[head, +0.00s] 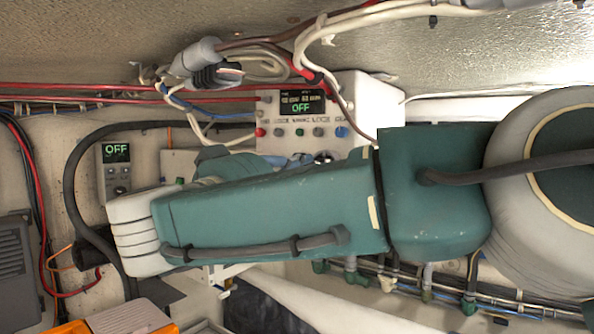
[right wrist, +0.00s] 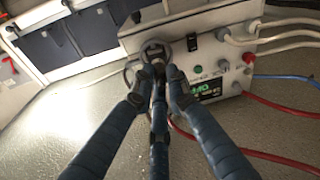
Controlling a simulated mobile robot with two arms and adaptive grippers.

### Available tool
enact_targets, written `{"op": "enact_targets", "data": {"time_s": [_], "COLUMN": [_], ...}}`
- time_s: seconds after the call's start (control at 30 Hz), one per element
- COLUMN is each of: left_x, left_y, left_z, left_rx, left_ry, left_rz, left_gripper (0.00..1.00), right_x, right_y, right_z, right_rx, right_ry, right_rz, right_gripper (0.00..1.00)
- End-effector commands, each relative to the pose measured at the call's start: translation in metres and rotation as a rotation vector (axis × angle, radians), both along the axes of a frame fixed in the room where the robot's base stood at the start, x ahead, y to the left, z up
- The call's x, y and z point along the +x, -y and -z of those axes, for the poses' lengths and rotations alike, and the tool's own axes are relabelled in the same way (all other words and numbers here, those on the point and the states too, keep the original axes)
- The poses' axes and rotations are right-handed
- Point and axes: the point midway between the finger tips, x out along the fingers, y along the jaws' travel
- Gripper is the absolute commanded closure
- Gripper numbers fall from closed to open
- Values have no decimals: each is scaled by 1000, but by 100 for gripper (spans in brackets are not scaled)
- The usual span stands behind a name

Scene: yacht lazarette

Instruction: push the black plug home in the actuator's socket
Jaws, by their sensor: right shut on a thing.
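The actuator is a white box (head: 385,105) with a display reading OFF and a row of coloured buttons, in the middle of the head view. It also shows, turned over, in the right wrist view (right wrist: 150,38). A round grey socket ring (right wrist: 155,47) is on its face, right at my fingertips. My right gripper (right wrist: 159,76) has its dark blue fingers drawn together at this ring, shut on what appears to be the black plug. The plug is mostly hidden by the fingers. How deep it sits I cannot tell. My left gripper is not in view.
White cables (head: 320,45) and red cables (head: 90,88) run above and beside the box. A small grey controller (head: 117,172) reading OFF is on the left wall. Pipes with valves (head: 430,285) run below. My right arm covers much of the middle of the head view.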

Motion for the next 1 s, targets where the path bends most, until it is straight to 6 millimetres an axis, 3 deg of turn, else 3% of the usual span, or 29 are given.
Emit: {"op": "enact_targets", "data": {"time_s": [0.9,0.93,1.0], "left_x": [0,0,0], "left_y": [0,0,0], "left_z": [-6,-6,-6], "left_rx": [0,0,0], "left_ry": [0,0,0], "left_rz": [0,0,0], "left_gripper": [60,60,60], "right_x": [19,18,18], "right_y": [14,14,14], "right_z": [-1,0,0], "right_rx": [0,0,0], "right_ry": [0,0,0], "right_rz": [2,1,1], "right_gripper": [100,80,66]}}
